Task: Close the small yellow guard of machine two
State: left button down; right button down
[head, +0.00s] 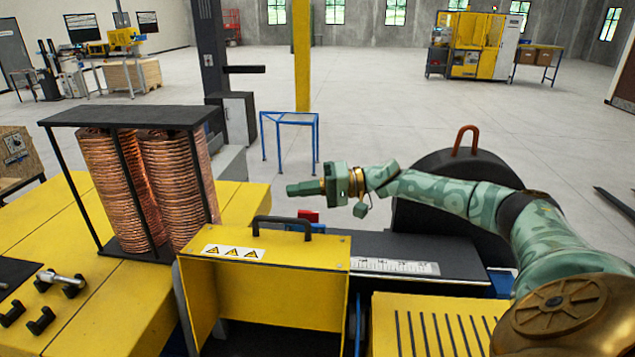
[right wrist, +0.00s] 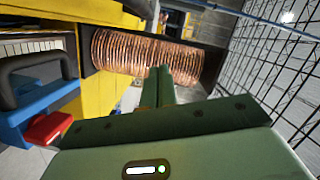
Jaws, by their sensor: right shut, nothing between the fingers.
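The small yellow guard (head: 300,280) stands at the front centre of the head view. It has a black handle (head: 285,222) on its top edge and a strip of warning triangles. Its open side faces me, showing a dark hollow. My right gripper (head: 290,190) is above and behind the guard, apart from the handle, pointing left. Its fingers are shut and empty; they also show in the right wrist view (right wrist: 158,85), pointing toward the copper coils. My left gripper is not in view.
Copper coils (head: 120,185) stand in a black rack at the left. A small red block (head: 308,215) sits behind the guard. A slotted yellow cover (head: 430,325) lies right of it, near my right arm. A black rounded body with a copper-coloured loop (head: 466,138) stands behind that arm.

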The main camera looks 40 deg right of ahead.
jog(key=a, duration=0.2)
jog(key=a+f+p, duration=0.2)
jog(key=a, duration=0.1)
jog(key=shift+s+a, duration=0.1)
jog(key=shift+a, duration=0.2)
jog(key=shift+f, duration=0.1)
